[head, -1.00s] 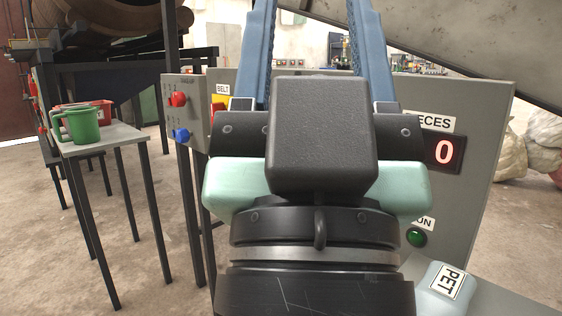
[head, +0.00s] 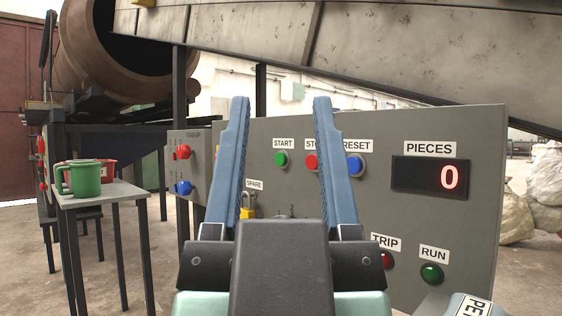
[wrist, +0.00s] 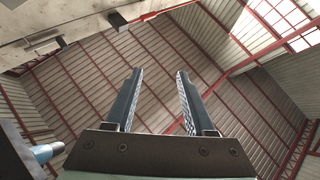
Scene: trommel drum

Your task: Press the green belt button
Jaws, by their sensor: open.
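A grey control panel (head: 440,220) stands ahead in the head view. On it a green button (head: 281,159) sits under a START label (head: 283,143). It shows between my fingers in the picture, with a red button (head: 311,162) and a blue button (head: 355,165) to its right. No BELT label is readable now; part of the panel is hidden behind my gripper. My gripper (head: 281,102) is open and empty, its blue fingers pointing up. The wrist view shows the gripper (wrist: 160,72) against the ceiling, with nothing between the fingers.
A display (head: 430,177) reads 0, above a red TRIP lamp (head: 386,260) and a green RUN lamp (head: 431,274). A yellow padlock (head: 247,209) hangs by the SPARE label. A side table (head: 100,194) holds green and red mugs. A sloping chute (head: 400,60) crosses above.

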